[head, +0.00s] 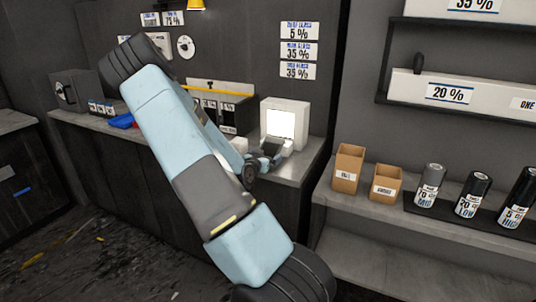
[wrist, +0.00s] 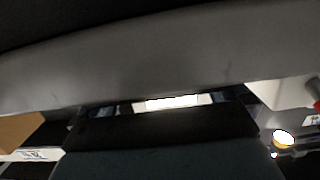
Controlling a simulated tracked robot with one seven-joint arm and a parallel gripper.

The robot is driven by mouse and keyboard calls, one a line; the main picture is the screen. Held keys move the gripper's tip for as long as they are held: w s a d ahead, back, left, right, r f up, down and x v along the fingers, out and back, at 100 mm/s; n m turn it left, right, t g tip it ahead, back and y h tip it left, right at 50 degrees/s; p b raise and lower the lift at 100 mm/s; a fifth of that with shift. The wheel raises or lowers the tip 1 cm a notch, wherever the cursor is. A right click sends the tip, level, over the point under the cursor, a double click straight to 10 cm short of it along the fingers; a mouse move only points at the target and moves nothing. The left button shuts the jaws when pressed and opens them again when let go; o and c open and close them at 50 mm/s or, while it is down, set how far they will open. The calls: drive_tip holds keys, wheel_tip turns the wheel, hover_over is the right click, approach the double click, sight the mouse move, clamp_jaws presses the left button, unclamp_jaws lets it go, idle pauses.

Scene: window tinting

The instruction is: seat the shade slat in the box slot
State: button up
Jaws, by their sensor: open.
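The white box (head: 303,123) with a brightly lit square face stands on the bench at its right end. My gripper (head: 268,160) is at the front of this box, low before the lit face, and is open. A small dark flat piece (head: 271,147), which looks like the shade slat, shows at the gripper in front of the lit face. In the wrist view a wide dark panel (wrist: 165,130) fills the lower middle, and a bright strip (wrist: 172,102) shows just above it. The slot cannot be made out. I cannot tell whether the slat touches the box.
Blue trays (head: 122,121) and small labelled containers stand on the bench to the left, partly behind my arm. Cardboard boxes (head: 348,168) and several film rolls (head: 472,194) stand on the lower shelf at right. A yellow rod (head: 215,88) runs above the bench.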

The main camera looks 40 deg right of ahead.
drive_tip(key=shift+w+d, duration=0.1)
drive_tip(key=shift+d, duration=0.1)
drive_tip(key=c, duration=0.8)
